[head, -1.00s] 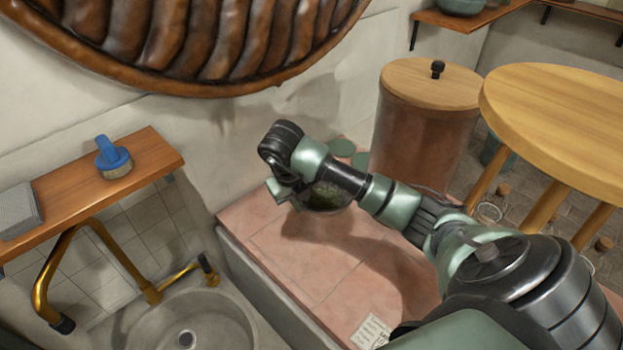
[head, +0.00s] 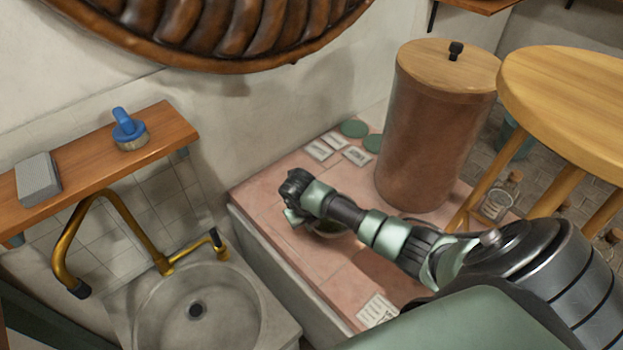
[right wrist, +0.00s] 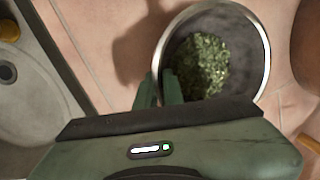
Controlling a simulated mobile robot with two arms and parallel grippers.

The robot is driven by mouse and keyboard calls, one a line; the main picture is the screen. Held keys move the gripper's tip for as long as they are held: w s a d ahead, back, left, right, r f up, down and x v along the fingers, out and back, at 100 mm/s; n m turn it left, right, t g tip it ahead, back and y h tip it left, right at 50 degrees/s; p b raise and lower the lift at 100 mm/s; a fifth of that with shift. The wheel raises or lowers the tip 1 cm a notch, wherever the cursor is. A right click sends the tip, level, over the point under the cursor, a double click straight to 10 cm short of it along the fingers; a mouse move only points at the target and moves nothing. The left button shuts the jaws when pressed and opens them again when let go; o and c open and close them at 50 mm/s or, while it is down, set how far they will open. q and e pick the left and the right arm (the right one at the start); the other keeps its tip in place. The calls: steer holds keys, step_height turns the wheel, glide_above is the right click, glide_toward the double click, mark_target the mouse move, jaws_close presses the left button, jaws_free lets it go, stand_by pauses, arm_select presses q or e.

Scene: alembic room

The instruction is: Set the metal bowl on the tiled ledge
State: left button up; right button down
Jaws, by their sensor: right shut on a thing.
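The metal bowl (right wrist: 255,28) holds crumbled green herbs and shows clearly in the right wrist view. My right gripper (right wrist: 170,88) is shut on the bowl's near rim. In the head view the bowl (head: 328,232) is mostly hidden behind my right arm, and my right gripper (head: 292,216) is over the left part of the pink tiled ledge (head: 270,190). I cannot tell whether the bowl touches the tiles. My left gripper is not in view.
A large brown canister (head: 425,140) with a wooden lid stands on the ledge. Green discs (head: 354,129) and small cards (head: 320,150) lie at the back. A stone sink (head: 240,300) with a brass tap (head: 120,215) is left. A round wooden table (head: 570,110) is right.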

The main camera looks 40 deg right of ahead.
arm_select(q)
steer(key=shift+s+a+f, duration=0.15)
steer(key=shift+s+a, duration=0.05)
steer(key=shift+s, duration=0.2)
arm_select(e)
steer(key=shift+f, duration=0.2)
steer(key=c, duration=1.5)
jaws_free()
steer(key=shift+c, duration=0.2)
steer(key=shift+r, duration=0.25)
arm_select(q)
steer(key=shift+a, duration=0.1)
arm_select(e)
steer(key=v, duration=1.2)
steer(key=shift+s+f, duration=0.1)
steer(key=shift+f, duration=0.1)
